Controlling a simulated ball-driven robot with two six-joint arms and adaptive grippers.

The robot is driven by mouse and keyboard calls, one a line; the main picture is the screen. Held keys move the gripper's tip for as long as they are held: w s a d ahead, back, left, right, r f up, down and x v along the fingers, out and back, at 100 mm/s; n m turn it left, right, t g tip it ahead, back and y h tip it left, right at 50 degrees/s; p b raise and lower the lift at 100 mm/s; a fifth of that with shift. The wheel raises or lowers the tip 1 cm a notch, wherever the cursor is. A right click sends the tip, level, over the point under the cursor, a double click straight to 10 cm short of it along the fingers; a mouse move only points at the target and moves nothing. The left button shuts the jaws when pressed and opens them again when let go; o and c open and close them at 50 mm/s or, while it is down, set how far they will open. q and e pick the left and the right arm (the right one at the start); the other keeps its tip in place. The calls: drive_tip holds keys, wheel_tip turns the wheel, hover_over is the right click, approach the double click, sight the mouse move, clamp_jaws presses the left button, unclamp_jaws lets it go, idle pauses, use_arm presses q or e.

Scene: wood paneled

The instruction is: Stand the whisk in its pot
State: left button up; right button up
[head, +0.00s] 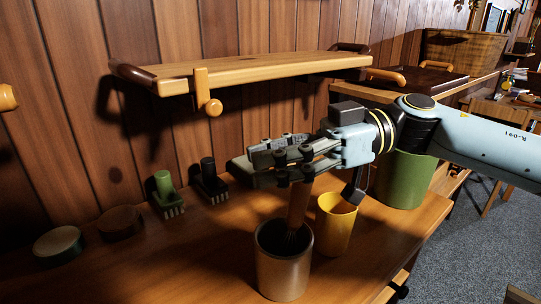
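The whisk (298,207) has a brown wooden handle and dark wires. It stands nearly upright, with its wire end inside the mouth of a pale beige-grey pot (284,275) at the front middle of the wooden counter. My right gripper (292,168) reaches in from the right, above the pot, with its fingers around the upper part of the handle. The fingers hide the top of the handle. The pot's near wall hides the whisk's lower end, so I cannot tell whether it touches the bottom. My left gripper is out of view.
A yellow cup (336,226) stands close to the pot's right, and a larger green pot (402,180) behind it. A green-handled brush (165,190), a black-handled brush (209,177) and two round discs (58,243) lie left. A wooden shelf (240,70) hangs above.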

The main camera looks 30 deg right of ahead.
wheel_tip(320, 180, up, 10)
idle(0.5)
idle(0.9)
